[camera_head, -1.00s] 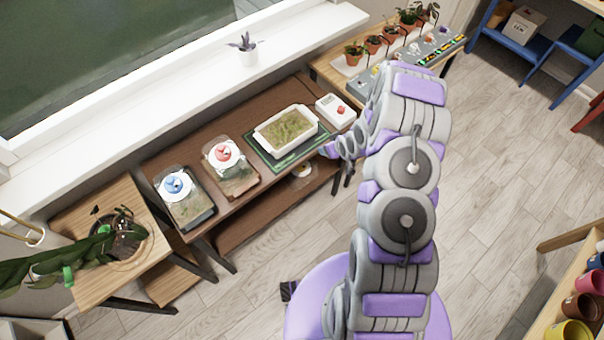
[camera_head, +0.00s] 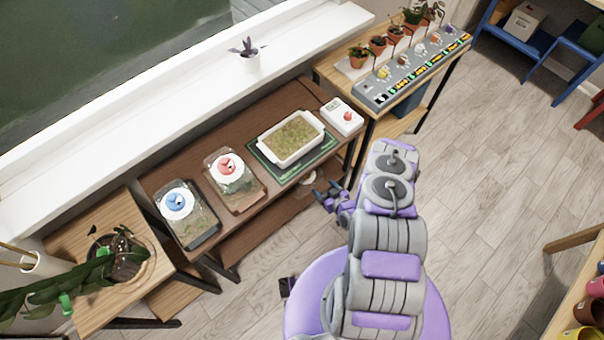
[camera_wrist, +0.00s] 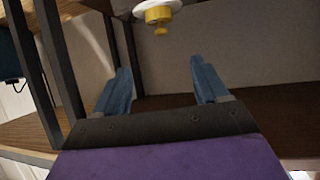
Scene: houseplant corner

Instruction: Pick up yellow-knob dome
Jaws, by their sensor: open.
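The yellow-knob dome (camera_head: 308,183) is on the lower shelf of the dark wooden bench, partly hidden by the upper board in the head view. In the wrist view its yellow knob (camera_wrist: 158,15) and white cap show at the top edge, cut off by the frame, with the knob pointing down in the picture. My gripper (camera_head: 323,198) is low at the front edge of the bench, just right of the dome. In the wrist view my gripper (camera_wrist: 160,78) has its two blue fingers spread, with nothing between them. The knob lies beyond the fingertips, apart from them.
On the bench top stand a blue-knob dome (camera_head: 178,201), a red-knob dome (camera_head: 226,166), a white tray (camera_head: 262,137) on a green mat and a white device (camera_head: 342,117). Dark bench legs (camera_wrist: 62,65) show left in the wrist view. The floor (camera_head: 470,190) to the right is clear.

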